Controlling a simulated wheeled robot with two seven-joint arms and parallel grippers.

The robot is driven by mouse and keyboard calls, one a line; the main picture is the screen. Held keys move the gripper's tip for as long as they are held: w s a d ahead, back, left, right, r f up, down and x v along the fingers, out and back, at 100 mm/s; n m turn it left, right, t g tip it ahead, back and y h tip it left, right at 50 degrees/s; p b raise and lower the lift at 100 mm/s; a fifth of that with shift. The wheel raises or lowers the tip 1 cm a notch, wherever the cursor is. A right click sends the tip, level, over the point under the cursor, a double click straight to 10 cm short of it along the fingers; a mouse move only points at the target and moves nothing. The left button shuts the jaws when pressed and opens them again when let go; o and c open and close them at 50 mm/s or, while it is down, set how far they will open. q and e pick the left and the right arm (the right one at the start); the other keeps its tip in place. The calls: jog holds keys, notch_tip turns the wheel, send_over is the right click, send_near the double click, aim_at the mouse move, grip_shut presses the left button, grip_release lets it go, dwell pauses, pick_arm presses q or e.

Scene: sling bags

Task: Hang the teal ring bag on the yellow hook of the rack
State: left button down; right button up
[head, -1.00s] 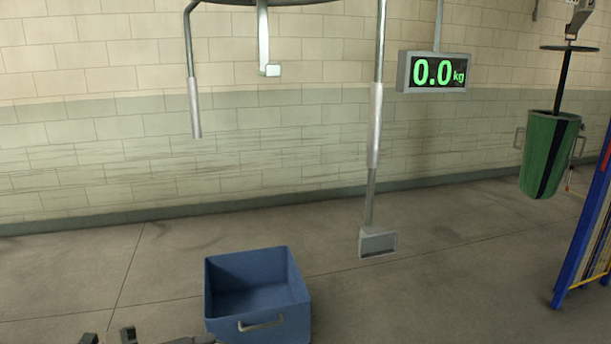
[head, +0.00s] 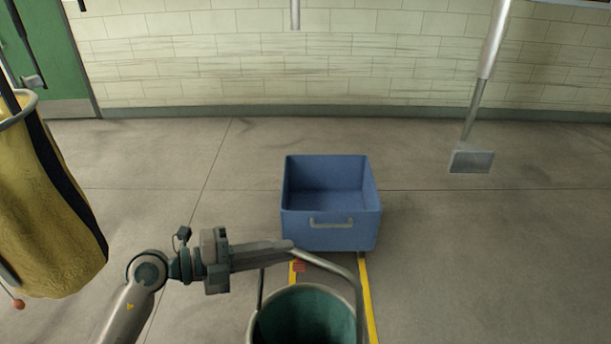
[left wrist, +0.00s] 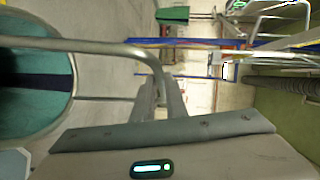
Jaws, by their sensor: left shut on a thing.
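The teal ring bag (head: 305,318) is at the bottom of the head view; its round rim, teal inside and grey bail handle show, while its lower part is cut off. My left gripper (head: 288,246) is shut on the handle's top, above the rim and towards its left. In the left wrist view the handle bar runs up to the gripper fingers (left wrist: 165,97), and the bag's teal mouth (left wrist: 38,95) with a dark stripe is at the left. My right gripper is not in view. I cannot make out the yellow hook in these frames.
A blue bin (head: 330,228) stands on the floor beyond the bag, near yellow floor lines (head: 367,300). A yellow bag (head: 50,205) with a black stripe hangs at the left. A grey pole with a flat end (head: 472,160) hangs at the right. Open floor lies on both sides.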

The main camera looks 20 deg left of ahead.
pick_arm(q)
jog(key=d+f+b, duration=0.4)
jog(key=d, duration=0.8)
jog(key=shift+d, duration=0.15)
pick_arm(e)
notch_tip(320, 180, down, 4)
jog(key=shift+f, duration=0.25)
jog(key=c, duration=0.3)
